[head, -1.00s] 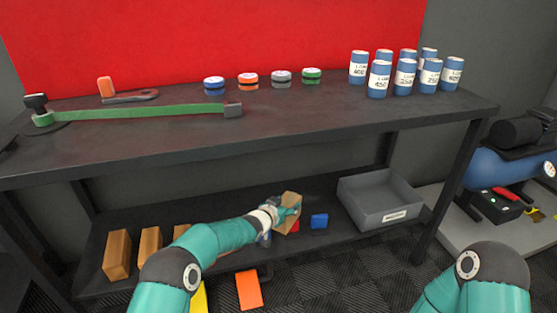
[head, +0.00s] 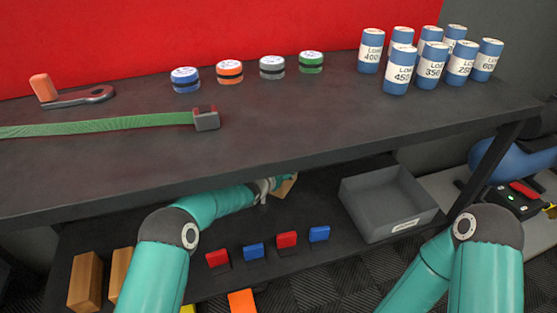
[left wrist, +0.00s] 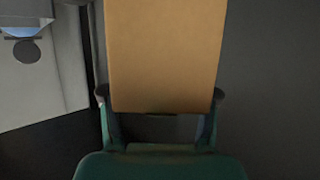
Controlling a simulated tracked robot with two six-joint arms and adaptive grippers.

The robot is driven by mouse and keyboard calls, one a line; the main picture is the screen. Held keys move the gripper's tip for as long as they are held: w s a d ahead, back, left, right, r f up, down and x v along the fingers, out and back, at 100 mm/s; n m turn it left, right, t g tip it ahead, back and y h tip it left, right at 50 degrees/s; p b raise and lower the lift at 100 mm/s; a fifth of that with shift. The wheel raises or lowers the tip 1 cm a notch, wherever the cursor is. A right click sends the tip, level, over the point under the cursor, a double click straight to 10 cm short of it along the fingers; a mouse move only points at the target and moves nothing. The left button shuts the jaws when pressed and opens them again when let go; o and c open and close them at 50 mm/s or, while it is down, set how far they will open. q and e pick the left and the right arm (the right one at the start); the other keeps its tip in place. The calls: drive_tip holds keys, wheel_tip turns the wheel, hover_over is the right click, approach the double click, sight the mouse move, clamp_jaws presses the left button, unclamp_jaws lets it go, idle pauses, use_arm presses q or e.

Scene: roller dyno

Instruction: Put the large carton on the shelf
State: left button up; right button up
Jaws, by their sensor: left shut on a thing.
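My left gripper (head: 272,187) is shut on a tan carton (head: 287,186). It holds the carton under the bench top, towards the back of the lower shelf (head: 322,202). The bench top's front edge hides part of the carton, and I cannot tell whether it touches the shelf. In the left wrist view the carton (left wrist: 165,55) fills the upper middle, between both fingers of the left gripper (left wrist: 160,98). My right gripper is not in view; only my right arm shows at lower right.
Red and blue blocks (head: 286,240) stand along the shelf's front, below my left arm. A grey bin (head: 390,205) is right of the carton. Tan boxes (head: 85,280) stand at the left. The bench top (head: 300,125) is close above my left forearm.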

use_arm(q)
drive_tip(key=shift+w+a, duration=0.1)
drive_tip(key=shift+w, duration=0.35)
drive_tip(key=shift+a+f+b, duration=0.1)
drive_tip(key=shift+f+b, duration=1.15)
drive_tip(key=shift+f, duration=2)
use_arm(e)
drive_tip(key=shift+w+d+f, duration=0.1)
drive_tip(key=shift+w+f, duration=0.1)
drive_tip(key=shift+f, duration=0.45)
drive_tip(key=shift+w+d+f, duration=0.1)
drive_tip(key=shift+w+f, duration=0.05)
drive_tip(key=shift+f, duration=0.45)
use_arm(q)
drive_tip(key=shift+f+b, duration=0.5)
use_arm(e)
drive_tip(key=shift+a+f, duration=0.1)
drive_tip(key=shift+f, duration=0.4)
use_arm(q)
drive_tip(key=o, duration=1.5)
drive_tip(key=shift+o, duration=0.7)
drive_tip(key=shift+s, duration=0.1)
drive_tip(key=shift+f, duration=0.15)
drive_tip(key=v, duration=0.7)
drive_tip(key=shift+s, duration=0.2)
